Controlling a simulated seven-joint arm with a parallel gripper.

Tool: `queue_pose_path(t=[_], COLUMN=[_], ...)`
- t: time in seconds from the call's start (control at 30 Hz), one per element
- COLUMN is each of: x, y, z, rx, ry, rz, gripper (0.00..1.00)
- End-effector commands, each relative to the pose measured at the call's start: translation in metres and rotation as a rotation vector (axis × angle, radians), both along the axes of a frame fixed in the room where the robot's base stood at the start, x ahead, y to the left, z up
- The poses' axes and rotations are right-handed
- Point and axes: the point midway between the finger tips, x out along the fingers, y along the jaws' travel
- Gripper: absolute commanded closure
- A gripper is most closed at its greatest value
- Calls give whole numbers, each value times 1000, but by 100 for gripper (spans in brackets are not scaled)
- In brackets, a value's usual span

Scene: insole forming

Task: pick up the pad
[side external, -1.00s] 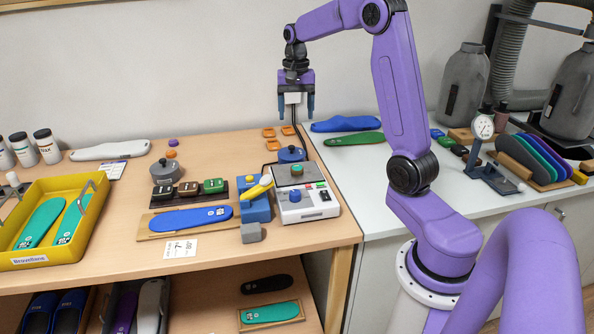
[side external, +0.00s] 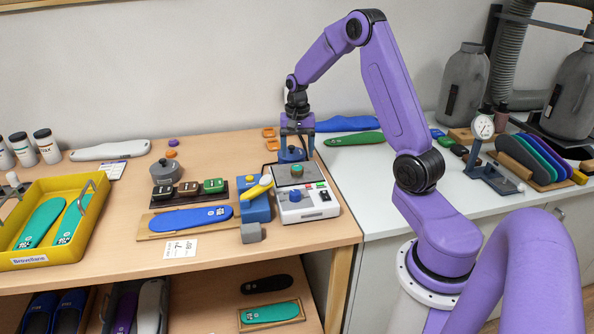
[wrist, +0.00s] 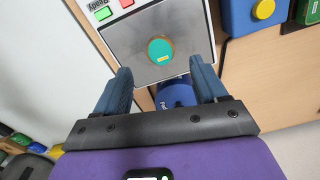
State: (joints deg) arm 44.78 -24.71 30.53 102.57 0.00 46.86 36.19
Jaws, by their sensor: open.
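A round blue pad (side external: 291,155) with a knob on top sits on the wooden bench, just behind the white press unit. In the wrist view the blue pad (wrist: 176,96) shows partly between my fingers, with lettering on it; the rest is hidden by the gripper body. My gripper (side external: 297,148) is open and points down over the pad, one finger on each side of it in the side view. In the wrist view my gripper (wrist: 160,78) holds nothing. Whether the fingers touch the pad cannot be told.
The white press unit (side external: 318,210) with a grey plate and teal knob (wrist: 160,50) stands close in front. A blue block with a yellow handle (side external: 257,188) is to its left. Orange pieces (side external: 269,132) lie behind. A grey knobbed pot (side external: 165,172) stands further left.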

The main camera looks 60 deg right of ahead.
Motion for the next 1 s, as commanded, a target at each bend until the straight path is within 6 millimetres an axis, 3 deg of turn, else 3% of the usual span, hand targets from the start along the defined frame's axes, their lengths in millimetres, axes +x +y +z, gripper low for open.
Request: queue_pose_path(t=[0.3,0.67,0.83,1.0], x=[-1,0,0,0], y=[3,3,3,3], z=[-42,-49,-49,-49], rx=[1,0,0,0], ry=[4,0,0,0], rz=[0,0,0,0], gripper=[29,29,84,89])
